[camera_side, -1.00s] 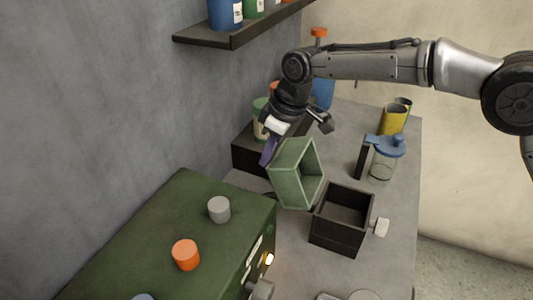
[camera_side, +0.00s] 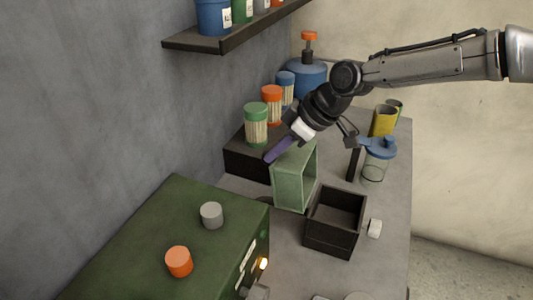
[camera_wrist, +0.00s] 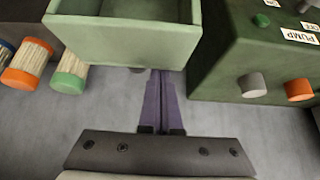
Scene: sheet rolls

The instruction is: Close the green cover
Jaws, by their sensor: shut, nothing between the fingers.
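The green cover (camera_side: 293,183) is a hollow, open-faced shell. It stands upright on edge behind and left of the open black box (camera_side: 325,239), its open face turned toward the right. My gripper (camera_side: 270,157) has purple fingers, closed together and empty, at the upper left of the cover, on its back side. In the wrist view the cover (camera_wrist: 125,38) fills the top, and my gripper's fingertips (camera_wrist: 160,76) lie just beneath its edge. I cannot tell whether they touch it. The cover's hinge is hidden.
A green machine (camera_side: 160,225) with knobs stands at the front left. Lidded jars, one green-capped (camera_side: 256,125), stand on a dark step (camera_side: 245,163) behind. A blue-lidded glass jar (camera_side: 374,168) and a yellow cup (camera_side: 383,122) are at the right. A shelf (camera_side: 235,42) overhangs the back left.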

